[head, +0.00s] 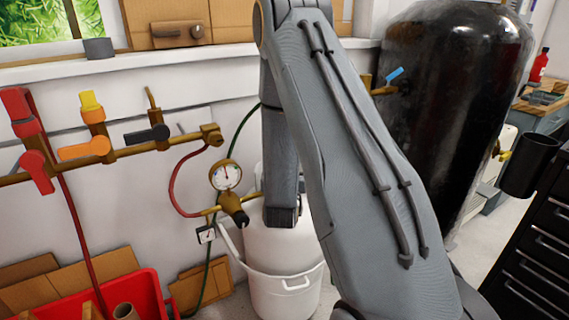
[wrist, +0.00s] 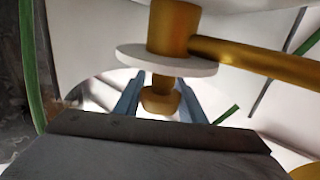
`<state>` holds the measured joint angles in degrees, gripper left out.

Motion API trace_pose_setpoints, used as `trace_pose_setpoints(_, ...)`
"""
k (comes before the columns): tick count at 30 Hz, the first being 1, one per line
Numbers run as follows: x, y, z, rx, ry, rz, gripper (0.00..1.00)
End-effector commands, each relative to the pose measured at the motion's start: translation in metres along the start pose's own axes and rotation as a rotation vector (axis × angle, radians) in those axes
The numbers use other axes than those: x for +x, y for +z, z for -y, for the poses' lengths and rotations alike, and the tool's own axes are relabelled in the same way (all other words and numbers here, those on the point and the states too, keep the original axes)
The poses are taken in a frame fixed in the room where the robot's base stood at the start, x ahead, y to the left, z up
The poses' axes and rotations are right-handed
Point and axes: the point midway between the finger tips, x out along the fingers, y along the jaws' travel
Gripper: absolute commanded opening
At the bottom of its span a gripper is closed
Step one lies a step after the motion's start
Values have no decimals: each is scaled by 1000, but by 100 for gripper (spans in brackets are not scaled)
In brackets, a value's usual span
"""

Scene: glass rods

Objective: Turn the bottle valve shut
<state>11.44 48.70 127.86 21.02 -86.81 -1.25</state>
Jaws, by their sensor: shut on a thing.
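In the wrist view the brass bottle valve (wrist: 172,28) has a pale round disc (wrist: 135,57), a stem, and a rounded brass end below. My gripper (wrist: 159,90) has its two blue-grey fingers on either side of this stem and end, shut on the valve. A brass pipe (wrist: 255,62) runs off to the right. In the head view the white bottle (head: 285,243) stands behind my arm. A round gauge (head: 226,175) and brass fittings are beside it. My gripper's fingers and the held valve part are hidden in the head view.
A wall pipe with red, orange and black valve handles (head: 148,136) is at left. Red and green hoses hang near the gauge. A red bin (head: 140,290) and cardboard are low at left. A large black tank (head: 455,90) and black drawers (head: 540,235) stand at right.

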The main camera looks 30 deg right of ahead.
Motion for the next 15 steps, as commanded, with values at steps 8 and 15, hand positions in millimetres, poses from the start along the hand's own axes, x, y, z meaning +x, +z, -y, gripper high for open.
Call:
trace_pose_setpoints(8,0,0,0,1,5,0,14)
trace_pose_setpoints(15,0,0,0,0,4,0,55)
